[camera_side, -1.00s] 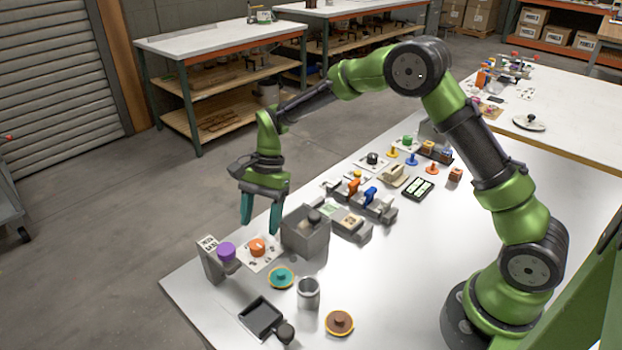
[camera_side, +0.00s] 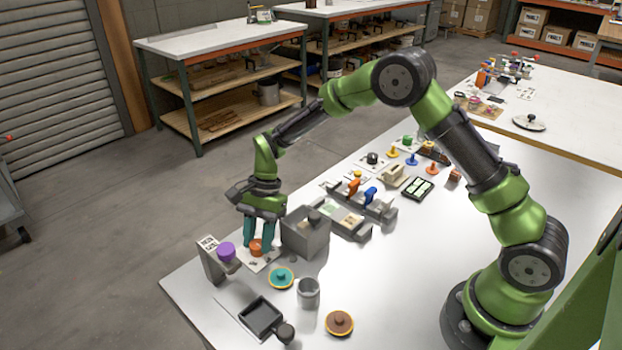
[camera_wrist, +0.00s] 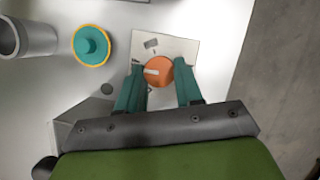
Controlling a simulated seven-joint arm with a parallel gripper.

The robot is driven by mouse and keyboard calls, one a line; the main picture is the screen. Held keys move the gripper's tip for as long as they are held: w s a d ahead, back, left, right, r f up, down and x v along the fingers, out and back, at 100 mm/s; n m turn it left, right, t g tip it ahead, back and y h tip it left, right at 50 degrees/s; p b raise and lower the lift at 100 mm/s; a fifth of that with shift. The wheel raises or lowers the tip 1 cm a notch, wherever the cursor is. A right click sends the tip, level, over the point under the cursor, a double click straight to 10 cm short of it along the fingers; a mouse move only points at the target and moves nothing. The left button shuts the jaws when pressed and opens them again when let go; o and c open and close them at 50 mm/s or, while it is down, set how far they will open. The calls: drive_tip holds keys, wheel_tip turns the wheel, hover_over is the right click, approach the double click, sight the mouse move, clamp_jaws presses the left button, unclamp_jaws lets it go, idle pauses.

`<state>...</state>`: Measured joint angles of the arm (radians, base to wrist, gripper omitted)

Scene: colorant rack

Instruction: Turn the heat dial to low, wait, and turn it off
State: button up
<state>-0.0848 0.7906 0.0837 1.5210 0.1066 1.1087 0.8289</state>
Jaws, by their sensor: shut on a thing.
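The orange heat dial (camera_side: 256,246) sits on a white marked plate (camera_side: 258,264) near the left end of the table. In the wrist view the dial (camera_wrist: 158,71) is round with a pale pointer line that runs roughly sideways, toward the left. My gripper (camera_side: 256,247) points down over the plate with its teal fingers on either side of the dial. In the wrist view my gripper (camera_wrist: 158,82) is shut on the dial. The fingers cover parts of the plate's marks, and the small marks are too blurred to read.
A purple knob (camera_side: 226,252) on a grey upright stand is close on the left. A grey open box (camera_side: 305,238) stands close on the right. A teal disc (camera_side: 281,278), a metal cup (camera_side: 308,293) and a black tray (camera_side: 261,312) lie nearer the front.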

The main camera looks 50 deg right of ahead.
drive_tip(key=shift+c, duration=0.5)
drive_tip(key=shift+n, duration=0.4)
drive_tip(key=n, duration=0.1)
drive_tip(key=n+g, duration=0.1)
drive_tip(key=n, duration=0.1)
drive_tip(key=n+h, duration=0.1)
drive_tip(key=shift+w+n+g, duration=0.25)
drive_tip(key=shift+n+g, duration=0.05)
drive_tip(key=shift+g, duration=0.1)
drive_tip(key=n, duration=0.2)
drive_tip(key=n+h, duration=0.1)
drive_tip(key=n, duration=0.1)
drive_tip(key=n+g+h, duration=0.1)
drive_tip(key=n, duration=0.1)
drive_tip(key=shift+w+a, duration=0.15)
drive_tip(key=shift+a, duration=0.1)
drive_tip(key=shift+n, duration=0.4)
drive_tip(key=o, duration=1)
drive_tip(key=shift+o, duration=0.2)
